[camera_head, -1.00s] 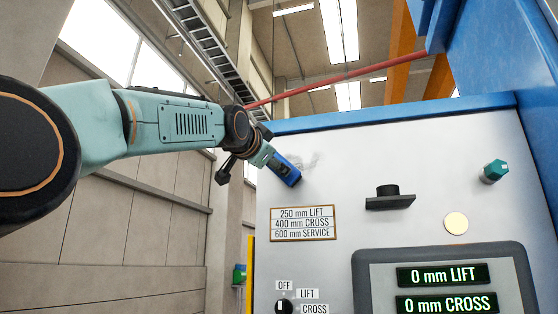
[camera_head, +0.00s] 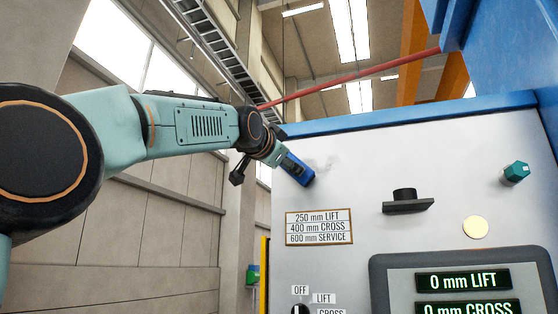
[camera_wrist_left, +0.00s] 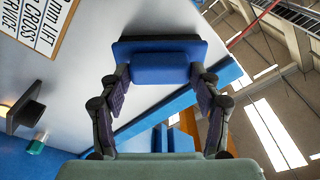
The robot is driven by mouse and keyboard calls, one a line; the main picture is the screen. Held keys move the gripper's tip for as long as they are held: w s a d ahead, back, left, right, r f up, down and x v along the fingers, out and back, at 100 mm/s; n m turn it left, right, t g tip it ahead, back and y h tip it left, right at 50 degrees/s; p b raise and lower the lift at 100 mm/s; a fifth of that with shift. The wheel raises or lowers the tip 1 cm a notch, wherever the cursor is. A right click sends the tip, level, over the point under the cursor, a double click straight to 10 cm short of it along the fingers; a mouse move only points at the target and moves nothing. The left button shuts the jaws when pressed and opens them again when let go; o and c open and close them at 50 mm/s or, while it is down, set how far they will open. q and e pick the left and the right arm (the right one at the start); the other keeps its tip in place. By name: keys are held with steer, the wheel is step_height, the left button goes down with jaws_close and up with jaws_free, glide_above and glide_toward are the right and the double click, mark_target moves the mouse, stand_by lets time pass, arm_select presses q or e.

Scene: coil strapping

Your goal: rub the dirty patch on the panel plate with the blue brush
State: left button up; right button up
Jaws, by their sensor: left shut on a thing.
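The panel plate (camera_head: 375,165) is a light grey upright face with a blue top edge. The dirty patch (camera_head: 320,163) is a faint dark smudge near the plate's upper left. My left gripper (camera_head: 287,163) is shut on the blue brush (camera_head: 300,172), just left of and below the smudge. In the left wrist view the blue brush (camera_wrist_left: 160,67) sits between the two fingers of my left gripper (camera_wrist_left: 160,80), its wide head against or close to the plate. I cannot tell whether it touches. The patch is not visible in that view. My right gripper is not in view.
Below the brush is a framed label sign (camera_head: 319,227). To the right are a black knob on a ledge (camera_head: 407,202), a teal knob (camera_head: 516,172) and a cream disc (camera_head: 475,228). A display (camera_head: 463,280) and a selector switch (camera_head: 300,309) sit lower.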

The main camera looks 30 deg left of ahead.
arm_select(q)
steer(key=shift+w+d, duration=1.45)
steer(key=shift+d, duration=4.5)
steer(key=shift+s+a+p, duration=0.15)
steer(key=shift+s+a, duration=0.25)
steer(key=shift+a, duration=1.15)
steer(key=shift+s+a+p, duration=0.15)
steer(key=shift+s+a, duration=0.2)
steer(key=shift+a, duration=1.25)
steer(key=shift+s+a+p, duration=0.15)
steer(key=shift+s+a, duration=0.25)
steer(key=shift+a, duration=1.15)
steer(key=shift+s+a+b, duration=0.2)
steer(key=shift+s+a, duration=0.05)
steer(key=shift+a, duration=0.85)
steer(key=shift+s+a+b, duration=0.15)
steer(key=shift+s+a, duration=0.1)
steer(key=shift+a, duration=0.85)
